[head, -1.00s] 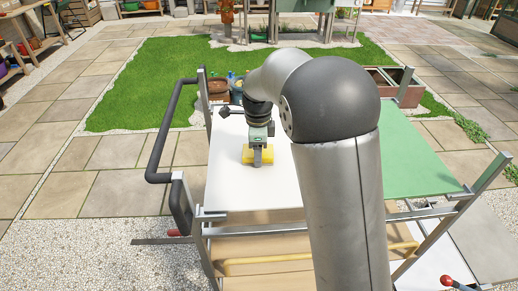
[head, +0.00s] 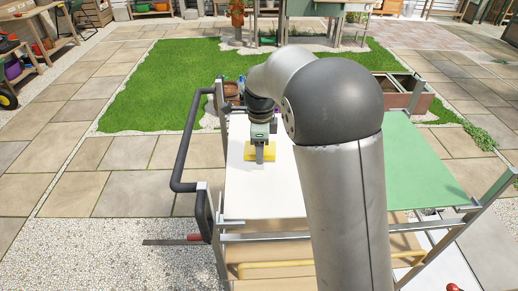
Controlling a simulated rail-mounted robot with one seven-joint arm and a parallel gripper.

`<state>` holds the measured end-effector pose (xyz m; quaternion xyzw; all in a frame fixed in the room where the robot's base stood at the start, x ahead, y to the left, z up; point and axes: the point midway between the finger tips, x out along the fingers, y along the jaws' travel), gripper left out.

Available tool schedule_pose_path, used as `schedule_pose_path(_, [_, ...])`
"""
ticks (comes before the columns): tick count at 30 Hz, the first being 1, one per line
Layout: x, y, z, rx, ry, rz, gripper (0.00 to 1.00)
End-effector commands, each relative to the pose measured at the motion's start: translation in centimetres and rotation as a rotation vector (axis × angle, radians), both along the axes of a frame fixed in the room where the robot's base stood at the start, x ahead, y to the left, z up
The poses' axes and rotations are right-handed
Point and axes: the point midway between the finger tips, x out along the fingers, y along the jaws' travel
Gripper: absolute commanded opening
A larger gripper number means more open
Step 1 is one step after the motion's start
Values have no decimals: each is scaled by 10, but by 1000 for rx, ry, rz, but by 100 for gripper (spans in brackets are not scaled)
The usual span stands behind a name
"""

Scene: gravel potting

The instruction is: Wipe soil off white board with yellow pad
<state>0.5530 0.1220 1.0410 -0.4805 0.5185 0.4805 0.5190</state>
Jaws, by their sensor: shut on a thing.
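The white board (head: 240,200) lies flat as the left part of the trolley's top. The yellow pad (head: 250,156) is on the board, left of my arm. My gripper (head: 260,157) points down at the pad and is shut on it; the gripper hides part of the pad. The pad looks to be at the board's surface, but I cannot tell how firmly it touches. No soil can be made out on the visible part of the board. My arm hides the board's right part.
A green board (head: 425,165) forms the trolley's right part. A dark push handle (head: 182,140) stands at the left, with a red-handled tool (head: 190,238) below it. Brown planters (head: 405,95) and pots (head: 228,92) stand behind. Wooden shelves (head: 265,262) lie beneath the top.

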Motion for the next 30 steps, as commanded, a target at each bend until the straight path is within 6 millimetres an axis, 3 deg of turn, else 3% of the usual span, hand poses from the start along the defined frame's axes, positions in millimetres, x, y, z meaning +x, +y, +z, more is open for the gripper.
schedule_pose_path(3, [0, -1, 15, 0, 0, -3, 37])
schedule_pose_path(9, [1, -3, 27, 0, 0, -6, 37])
schedule_pose_path(30, [1, -10, 25, 0, 0, 57, 37])
